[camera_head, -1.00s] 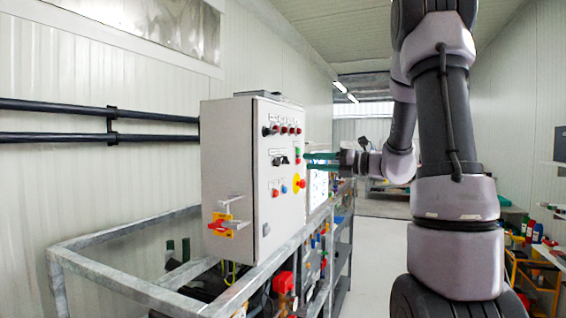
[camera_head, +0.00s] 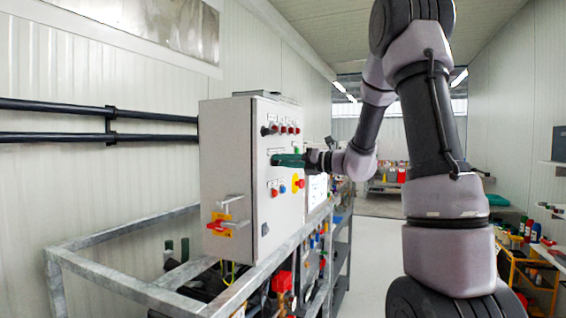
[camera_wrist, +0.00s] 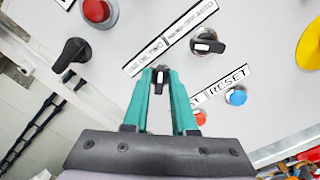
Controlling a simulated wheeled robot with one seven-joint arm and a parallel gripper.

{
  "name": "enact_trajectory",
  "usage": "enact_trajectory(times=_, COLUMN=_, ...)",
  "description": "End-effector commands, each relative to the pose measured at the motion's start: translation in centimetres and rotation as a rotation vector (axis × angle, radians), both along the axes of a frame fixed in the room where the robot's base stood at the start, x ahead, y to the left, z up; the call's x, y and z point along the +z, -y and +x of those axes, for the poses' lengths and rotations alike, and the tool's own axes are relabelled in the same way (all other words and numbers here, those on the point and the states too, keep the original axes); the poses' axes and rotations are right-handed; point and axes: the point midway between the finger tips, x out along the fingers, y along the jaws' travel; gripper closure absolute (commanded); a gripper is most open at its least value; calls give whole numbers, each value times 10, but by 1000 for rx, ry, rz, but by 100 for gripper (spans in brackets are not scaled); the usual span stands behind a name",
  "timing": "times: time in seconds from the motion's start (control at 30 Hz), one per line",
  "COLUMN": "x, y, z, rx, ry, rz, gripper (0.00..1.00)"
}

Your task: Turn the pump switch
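A grey control cabinet (camera_head: 225,150) stands on a metal frame at the centre left in the head view. Its front panel (camera_wrist: 130,30) fills the upper wrist view. A small black pump switch (camera_wrist: 160,80) lies between the teal fingertips of my gripper (camera_wrist: 160,74), which also shows against the panel in the head view (camera_head: 280,160). The fingers stand apart, one on each side of the switch; whether they touch it I cannot tell. A second black switch (camera_wrist: 207,43) with a white mark is to its right. My gripper hides these switches in the head view.
A red button (camera_wrist: 97,10) and a black knob (camera_wrist: 72,52) lie to the left. A blue button (camera_wrist: 236,96), a red button (camera_wrist: 200,118) and a yellow part (camera_wrist: 310,45) lie right. The metal frame rail (camera_head: 290,245) runs below the cabinet. The floor (camera_head: 370,250) beside it is clear.

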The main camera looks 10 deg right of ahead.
Motion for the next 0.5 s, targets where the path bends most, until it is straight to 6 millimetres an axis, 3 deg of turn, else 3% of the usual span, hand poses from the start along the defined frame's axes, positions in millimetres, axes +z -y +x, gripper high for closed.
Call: enact_trajectory(times=0.5, x=0, y=0, z=0, rx=0, ry=48, rz=-35, gripper=100)
